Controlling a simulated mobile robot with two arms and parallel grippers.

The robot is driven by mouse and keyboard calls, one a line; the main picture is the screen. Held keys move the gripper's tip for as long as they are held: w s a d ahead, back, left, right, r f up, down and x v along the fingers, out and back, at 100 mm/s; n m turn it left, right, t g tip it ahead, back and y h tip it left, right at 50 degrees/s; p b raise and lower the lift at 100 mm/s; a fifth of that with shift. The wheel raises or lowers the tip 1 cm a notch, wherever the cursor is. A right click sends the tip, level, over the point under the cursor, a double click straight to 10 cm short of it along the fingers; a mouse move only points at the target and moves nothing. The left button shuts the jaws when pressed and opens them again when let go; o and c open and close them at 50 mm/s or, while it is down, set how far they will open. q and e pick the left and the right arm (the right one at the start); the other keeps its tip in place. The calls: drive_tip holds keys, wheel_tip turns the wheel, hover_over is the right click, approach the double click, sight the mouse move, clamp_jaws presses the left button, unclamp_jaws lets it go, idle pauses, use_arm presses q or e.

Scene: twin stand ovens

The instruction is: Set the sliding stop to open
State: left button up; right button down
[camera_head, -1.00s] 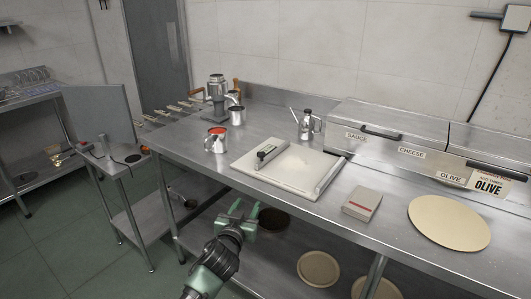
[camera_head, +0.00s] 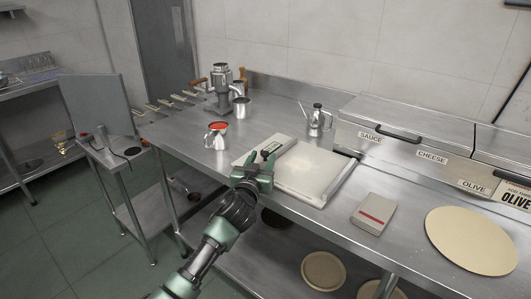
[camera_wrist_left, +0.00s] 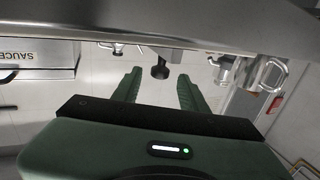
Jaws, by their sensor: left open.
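The pale board (camera_head: 305,168) lies on the steel counter with metal bars along its left and right sides. The sliding stop seems to be the left bar with the black knob (camera_head: 271,148). My left gripper (camera_head: 258,163) is open at the board's front left corner and partly hides the bar. In the left wrist view a dark knob (camera_wrist_left: 160,71) shows between the open fingertips (camera_wrist_left: 157,80). I cannot tell whether the fingers touch it. My right gripper is not in view.
A mug with red contents (camera_head: 216,137) stands left of the board. An oil can (camera_head: 317,121) stands behind it. A small box (camera_head: 373,214) and a round tan disc (camera_head: 471,241) lie to the right. Labelled bins (camera_head: 400,140) line the back.

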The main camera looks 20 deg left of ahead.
sight(264, 155)
use_arm(q)
drive_tip(key=w, duration=0.2)
drive_tip(key=shift+w+f, duration=0.1)
drive_tip(key=shift+w, duration=0.7)
clamp_jaws()
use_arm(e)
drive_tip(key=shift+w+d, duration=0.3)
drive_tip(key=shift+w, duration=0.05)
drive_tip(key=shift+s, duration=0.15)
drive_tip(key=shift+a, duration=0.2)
use_arm(q)
drive_tip(key=shift+a, duration=0.1)
